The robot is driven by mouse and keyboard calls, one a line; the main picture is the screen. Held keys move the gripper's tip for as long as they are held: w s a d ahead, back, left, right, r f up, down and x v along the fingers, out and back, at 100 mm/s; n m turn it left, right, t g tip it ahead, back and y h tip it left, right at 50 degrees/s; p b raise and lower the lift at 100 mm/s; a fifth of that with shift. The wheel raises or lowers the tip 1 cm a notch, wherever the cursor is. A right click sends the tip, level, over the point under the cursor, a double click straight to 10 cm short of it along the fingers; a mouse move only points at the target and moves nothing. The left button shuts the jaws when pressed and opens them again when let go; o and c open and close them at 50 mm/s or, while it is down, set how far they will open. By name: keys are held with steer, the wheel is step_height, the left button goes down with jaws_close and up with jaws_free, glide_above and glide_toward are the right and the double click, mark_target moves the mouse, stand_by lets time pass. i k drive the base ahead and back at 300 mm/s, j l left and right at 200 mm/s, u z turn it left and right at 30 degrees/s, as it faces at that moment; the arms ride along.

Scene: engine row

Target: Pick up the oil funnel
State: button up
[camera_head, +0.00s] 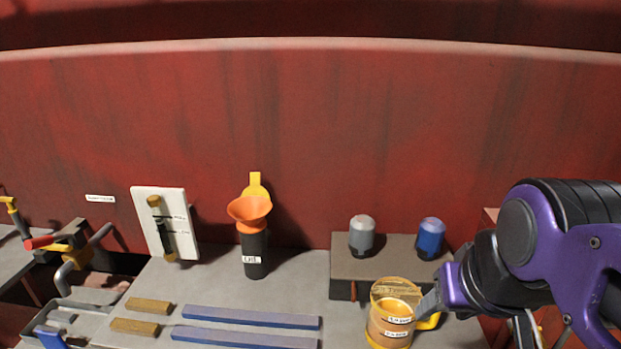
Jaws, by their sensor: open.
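The orange oil funnel (250,209) sits on top of a black bottle (255,260) with a white label that reads OIL. Both stand upright at the back of the grey bench, left of centre. A yellow tab-like piece (255,184) shows directly behind the funnel. My gripper (476,316) is at the lower right, well to the right of the funnel, with its fingers apart. One finger overlaps the right side of an amber jug in the picture; I cannot tell whether they touch. Nothing shows between the fingers.
The amber jug (389,319) has a yellow handle. Behind it, a raised block (385,269) holds a grey-capped (361,236) and a blue-capped item (430,238). A white gauge board (166,224) stands left of the bottle. Blue bars (250,317) lie in front. A red wall (300,140) rises behind.

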mark_target(250, 212)
steer(key=j+u, duration=0.15)
steer(key=j, duration=0.7)
steer(key=j+u, duration=0.1)
steer(key=j, duration=0.7)
steer(key=i+j+u, duration=0.15)
steer(key=j, duration=0.7)
steer(key=k+j, duration=0.1)
steer(key=j, duration=0.3)
steer(key=k+j, duration=0.1)
steer(key=j, duration=0.25)
steer(key=k+j+z, duration=0.1)
steer(key=j, duration=0.3)
steer(key=k+j, duration=0.15)
steer(key=j, duration=0.2)
steer(key=i+l, duration=0.1)
steer(key=l, duration=0.3)
steer(key=i+l+u, duration=0.1)
steer(key=l, duration=0.25)
steer(key=i+l, duration=0.15)
steer(key=l, duration=0.25)
steer(key=i+l+u, duration=0.1)
steer(key=l, duration=0.3)
